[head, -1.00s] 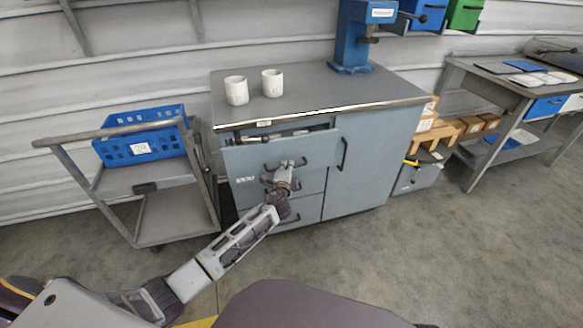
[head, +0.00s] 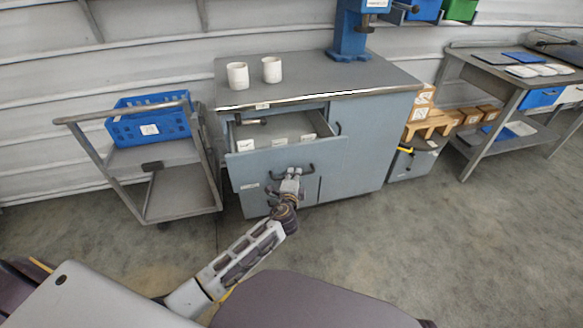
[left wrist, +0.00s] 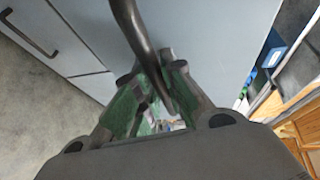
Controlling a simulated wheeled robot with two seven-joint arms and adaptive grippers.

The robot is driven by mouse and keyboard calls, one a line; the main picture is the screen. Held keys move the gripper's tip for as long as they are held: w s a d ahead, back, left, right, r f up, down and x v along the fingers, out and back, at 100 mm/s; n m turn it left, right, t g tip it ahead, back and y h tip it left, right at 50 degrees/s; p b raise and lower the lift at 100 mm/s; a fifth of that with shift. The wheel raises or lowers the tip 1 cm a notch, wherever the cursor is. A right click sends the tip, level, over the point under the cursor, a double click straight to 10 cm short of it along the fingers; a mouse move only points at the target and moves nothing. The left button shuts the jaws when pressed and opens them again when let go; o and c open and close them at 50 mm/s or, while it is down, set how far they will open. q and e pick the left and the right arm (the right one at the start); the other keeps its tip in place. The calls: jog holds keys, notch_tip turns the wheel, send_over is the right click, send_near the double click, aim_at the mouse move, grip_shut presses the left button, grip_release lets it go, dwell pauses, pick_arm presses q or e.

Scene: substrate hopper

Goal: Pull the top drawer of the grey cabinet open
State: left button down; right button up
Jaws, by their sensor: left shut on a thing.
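The grey cabinet (head: 368,140) stands ahead of me. Its top drawer (head: 255,165) is pulled out, and the inside shows a dark tool and several small white labels. My left gripper (head: 290,174) is at the drawer front, shut on the dark bar handle (head: 308,170). In the left wrist view the handle (left wrist: 135,30) runs between the green-padded fingers of the gripper (left wrist: 155,95). The lower drawer is partly hidden behind the open one and my arm. My right gripper is not in view.
Two white cups (head: 238,76) and a blue press (head: 350,35) stand on the cabinet top. A cart (head: 180,190) with a blue crate (head: 150,122) is at the left. Cardboard boxes and a workbench (head: 495,85) are at the right. Floor in front is clear.

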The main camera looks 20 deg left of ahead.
pick_arm(q)
jog(key=s+d, duration=0.4)
jog(key=s, duration=0.2)
jog(key=shift+s+d, duration=0.2)
jog(key=shift+s, duration=0.05)
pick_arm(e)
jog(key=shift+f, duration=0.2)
pick_arm(q)
jog(key=c, duration=1.8)
grip_release()
jog(key=shift+o, duration=0.2)
jog(key=shift+r, duration=0.15)
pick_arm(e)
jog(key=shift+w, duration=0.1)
